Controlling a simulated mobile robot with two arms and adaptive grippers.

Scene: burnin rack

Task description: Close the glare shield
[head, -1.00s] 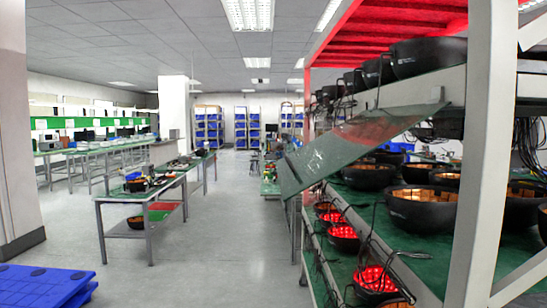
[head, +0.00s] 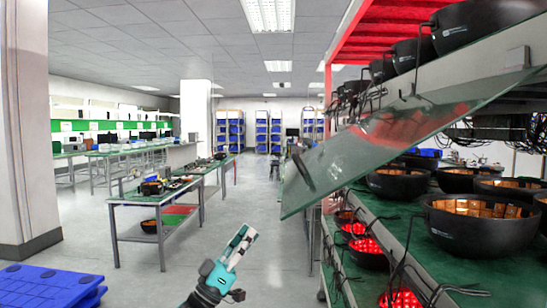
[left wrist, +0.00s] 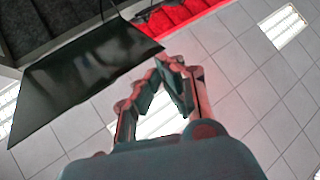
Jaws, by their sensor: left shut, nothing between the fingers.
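The glare shield (head: 365,150) is a translucent greenish panel on the rack at the right. It is tilted out over the aisle, its lower edge hanging free in front of the middle shelf. It has a dark handle-like bar (head: 304,170) near its lower left end. In the left wrist view the shield is a dark panel (left wrist: 85,75) at upper left. My left gripper (head: 245,232) is in the aisle, lower and left of the shield, apart from it. It also shows in the left wrist view (left wrist: 168,62), shut and empty. My right gripper is out of view.
The rack's shelves hold several black bowl-shaped units (head: 480,222), with cables hanging at the front. A workbench (head: 155,205) stands left of the aisle. A blue pallet (head: 45,288) lies at lower left. The aisle floor between is clear.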

